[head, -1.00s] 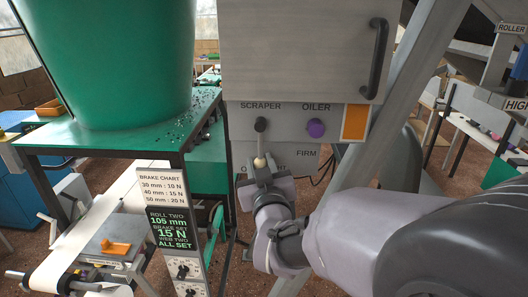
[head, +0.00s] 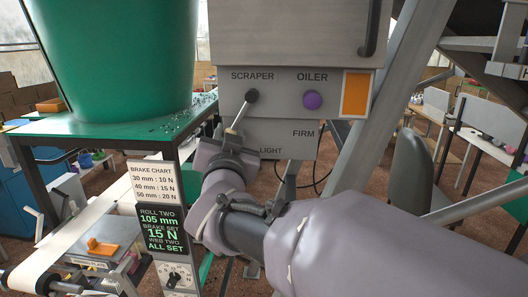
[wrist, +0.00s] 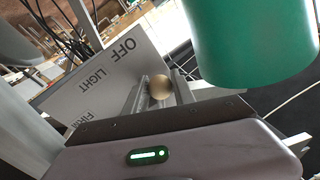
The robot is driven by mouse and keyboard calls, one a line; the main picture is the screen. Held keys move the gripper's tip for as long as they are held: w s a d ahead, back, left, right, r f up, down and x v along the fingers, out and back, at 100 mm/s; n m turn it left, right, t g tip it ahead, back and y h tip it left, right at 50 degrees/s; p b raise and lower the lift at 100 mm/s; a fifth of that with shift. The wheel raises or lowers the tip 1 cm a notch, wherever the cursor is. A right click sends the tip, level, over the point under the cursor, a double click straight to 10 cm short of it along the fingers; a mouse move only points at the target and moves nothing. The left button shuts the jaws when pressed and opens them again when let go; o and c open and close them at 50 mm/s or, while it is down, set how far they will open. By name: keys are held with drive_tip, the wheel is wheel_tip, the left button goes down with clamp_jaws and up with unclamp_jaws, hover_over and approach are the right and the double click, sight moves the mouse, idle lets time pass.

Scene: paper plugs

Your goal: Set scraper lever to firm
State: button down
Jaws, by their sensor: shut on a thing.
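The scraper lever (head: 238,120) is on the grey panel (head: 285,85) under the SCRAPER label. Its rod slants down and left from a black pivot. My gripper (head: 229,143) is shut on the lever's lower end. In the wrist view the pale round lever knob (wrist: 160,87) sits between the fingers of my gripper (wrist: 152,98). The FIRM label (head: 303,134) is right of the lever and the LIGHT label (head: 270,152) is below it. The OFF label (wrist: 123,47) shows only in the wrist view; my gripper hides it in the head view.
A purple oiler knob (head: 311,99) and an orange panel (head: 356,94) are right of the lever. A green bin (head: 120,55) stands left on a green table. A sign (head: 158,220) with the brake chart stands below left. A diagonal grey strut (head: 372,105) runs at right.

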drive_tip(key=shift+a+r+m+b, duration=0.35)
drive_tip(key=shift+a+m+b, duration=0.1)
drive_tip(key=shift+m, duration=0.15)
drive_tip(key=c, duration=1.1)
unclamp_jaws()
drive_tip(key=shift+o, duration=0.2)
